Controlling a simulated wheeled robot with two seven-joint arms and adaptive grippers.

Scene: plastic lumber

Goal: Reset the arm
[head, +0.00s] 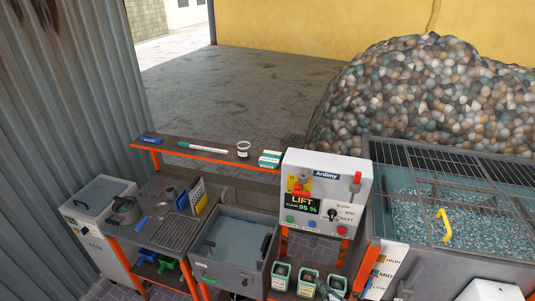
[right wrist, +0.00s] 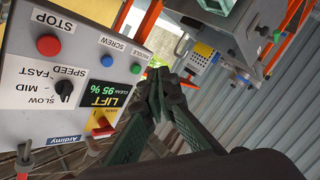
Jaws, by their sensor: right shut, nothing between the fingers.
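My right gripper (right wrist: 160,88) shows in the right wrist view, its dark fingers closed together with nothing between them. It appears beside the control panel (right wrist: 28,75), which looks upside down there; I cannot tell the gap between them. The same panel (head: 347,169) stands upright in the head view, with a lit LIFT display (head: 303,203) reading 95 %, several buttons, a speed knob and red-handled levers. In the head view a white part, probably my arm (head: 492,291), shows at the bottom right edge, and the right fingertips are not clear there. My left gripper is not in view.
A shelf (head: 215,152) holding small items runs left of the panel. Below are a water basin (head: 203,267) and a workbench (head: 150,236). A grated tank (head: 390,247) of blue-grey flakes stands at right, before a large pebble-like heap (head: 420,95). Open floor lies behind the shelf.

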